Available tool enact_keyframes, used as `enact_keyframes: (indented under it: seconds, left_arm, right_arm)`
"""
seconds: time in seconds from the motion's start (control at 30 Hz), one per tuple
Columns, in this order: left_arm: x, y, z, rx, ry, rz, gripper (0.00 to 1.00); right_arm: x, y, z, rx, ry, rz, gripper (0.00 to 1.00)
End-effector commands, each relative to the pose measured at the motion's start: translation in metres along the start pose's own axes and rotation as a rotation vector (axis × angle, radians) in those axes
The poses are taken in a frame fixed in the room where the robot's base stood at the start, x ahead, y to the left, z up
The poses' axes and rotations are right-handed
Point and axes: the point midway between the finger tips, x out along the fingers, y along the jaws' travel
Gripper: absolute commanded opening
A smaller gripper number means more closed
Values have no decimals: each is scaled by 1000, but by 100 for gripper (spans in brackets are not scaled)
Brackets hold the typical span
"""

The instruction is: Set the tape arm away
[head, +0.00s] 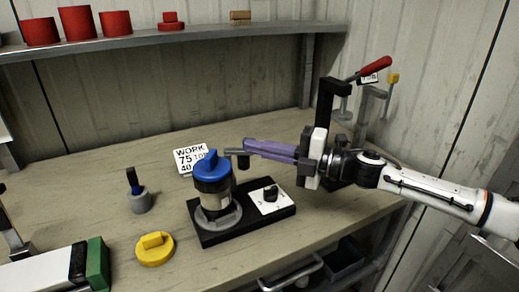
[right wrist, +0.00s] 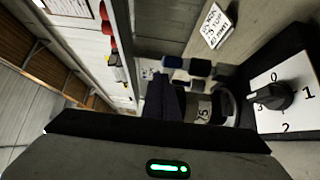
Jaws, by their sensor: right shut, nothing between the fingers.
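My right gripper (head: 236,157) reaches in from the right in the head view. Its purple fingers are shut and empty, with the dark tips above the table, close to the jar's blue lid. A black upright with a red handle (head: 375,67) stands behind the gripper at the back right; it may be the tape arm, but I cannot tell for sure. My gripper body hides its lower part.
A sign (head: 189,158) stands behind the jar. A shelf (head: 180,38) with red cylinders runs along the back wall. The back-left table is clear.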

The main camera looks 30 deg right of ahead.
Motion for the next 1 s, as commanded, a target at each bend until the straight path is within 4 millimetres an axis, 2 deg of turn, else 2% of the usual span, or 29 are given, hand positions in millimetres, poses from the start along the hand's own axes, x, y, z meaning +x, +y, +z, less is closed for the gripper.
enact_keyframes:
  seconds: [1.0]
  left_arm:
    - [2, 0, -1, 0, 3, 0, 0]
  right_arm:
    - [-9, 0, 14, -4, -11, -1, 0]
